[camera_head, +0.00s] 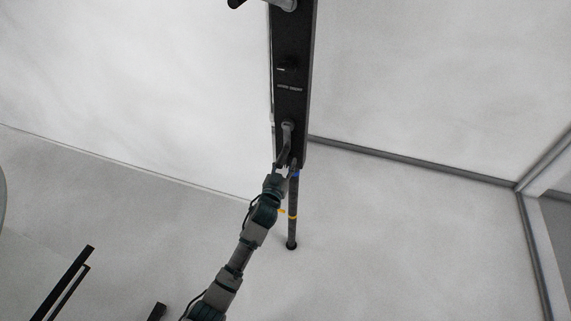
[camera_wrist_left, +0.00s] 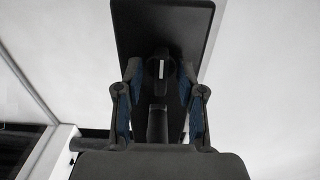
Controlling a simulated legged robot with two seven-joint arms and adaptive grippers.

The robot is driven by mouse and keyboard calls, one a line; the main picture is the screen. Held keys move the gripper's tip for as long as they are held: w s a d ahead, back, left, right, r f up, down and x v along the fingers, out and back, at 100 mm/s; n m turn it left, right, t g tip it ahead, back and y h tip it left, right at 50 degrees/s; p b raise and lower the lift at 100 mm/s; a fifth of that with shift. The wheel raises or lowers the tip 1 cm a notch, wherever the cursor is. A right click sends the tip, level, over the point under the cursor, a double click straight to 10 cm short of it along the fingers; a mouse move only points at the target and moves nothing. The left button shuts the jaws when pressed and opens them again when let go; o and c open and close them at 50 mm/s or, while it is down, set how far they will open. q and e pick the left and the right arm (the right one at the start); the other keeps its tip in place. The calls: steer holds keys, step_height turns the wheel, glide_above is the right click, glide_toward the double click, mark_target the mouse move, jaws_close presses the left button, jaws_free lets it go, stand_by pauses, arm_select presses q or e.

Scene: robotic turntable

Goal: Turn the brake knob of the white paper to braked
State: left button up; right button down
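A tall, narrow black panel (camera_head: 291,105) stands against the white backdrop in the head view; it fills the upper middle of the left wrist view (camera_wrist_left: 188,20). On it in the wrist view is a dark round knob (camera_wrist_left: 160,66) with an upright white mark. My left gripper (camera_head: 283,166) is at the panel's lower end in the head view. In the wrist view its two blue-padded fingers (camera_wrist_left: 160,75) are apart, one on each side of the knob. Contact with the knob cannot be told. I make out no separate white paper. My right gripper is not in view.
A grey crank-like fitting (camera_head: 287,128) is low on the panel, with another (camera_head: 287,4) at its top. A thin dark post (camera_head: 292,225) runs down below the panel. Grey frame bars (camera_head: 420,170) are at right. Dark bars (camera_head: 63,283) show at lower left.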

arm_select(q)
steer(key=shift+c, duration=0.2)
jaws_close()
